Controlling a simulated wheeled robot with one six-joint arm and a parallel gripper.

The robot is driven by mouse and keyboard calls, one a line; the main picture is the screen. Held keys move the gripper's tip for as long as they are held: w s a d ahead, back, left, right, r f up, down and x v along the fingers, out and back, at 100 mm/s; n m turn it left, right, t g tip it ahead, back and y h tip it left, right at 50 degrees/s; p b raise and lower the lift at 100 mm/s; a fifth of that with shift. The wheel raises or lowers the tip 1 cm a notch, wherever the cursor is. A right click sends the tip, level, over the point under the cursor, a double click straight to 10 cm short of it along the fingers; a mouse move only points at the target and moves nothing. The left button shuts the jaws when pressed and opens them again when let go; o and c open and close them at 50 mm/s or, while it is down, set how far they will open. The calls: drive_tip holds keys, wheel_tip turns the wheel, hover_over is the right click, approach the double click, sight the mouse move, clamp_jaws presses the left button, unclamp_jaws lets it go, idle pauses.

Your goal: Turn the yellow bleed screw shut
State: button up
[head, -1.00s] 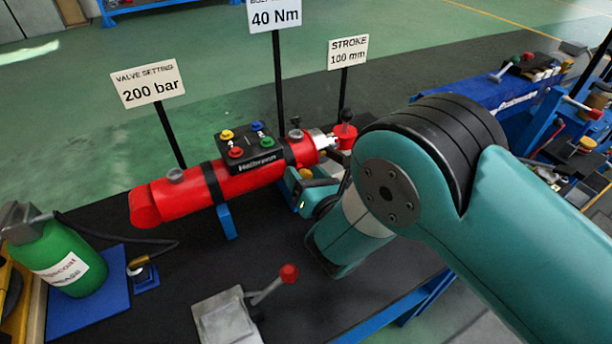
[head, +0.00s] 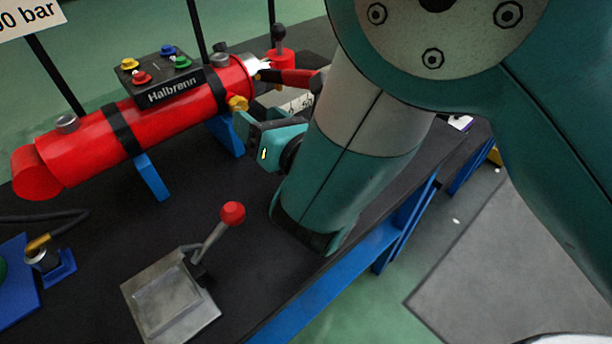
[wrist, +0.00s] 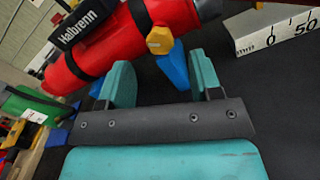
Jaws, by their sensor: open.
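The yellow bleed screw (head: 237,103) sticks out from the lower side of the red cylinder (head: 85,147), near its right end. In the wrist view the bleed screw (wrist: 159,40) has a faceted head and sits just beyond my fingertips, roughly centred between them. My gripper (head: 243,122) is beside the cylinder, close to the screw, and partly overlaps the area below it. In the wrist view my gripper (wrist: 160,62) has its two teal fingers well apart with nothing between them. I cannot tell how far the screw is turned in.
A black Halbrenn block (head: 160,78) with coloured knobs, one yellow, sits on the cylinder. Blue supports (head: 152,178) stand under it. A red-knobbed lever (head: 215,235) rises from a metal plate in front. A scale (wrist: 278,32) lies right of the screw. The dark bench top between is clear.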

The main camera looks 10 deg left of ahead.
drive_tip(key=b+v, duration=0.9)
drive_tip(key=b, duration=0.1)
drive_tip(key=shift+d+f, duration=0.1)
drive_tip(key=shift+d, duration=0.1)
drive_tip(key=shift+b+v, duration=0.65)
drive_tip(key=shift+v, duration=0.2)
drive_tip(key=shift+s+a, duration=0.1)
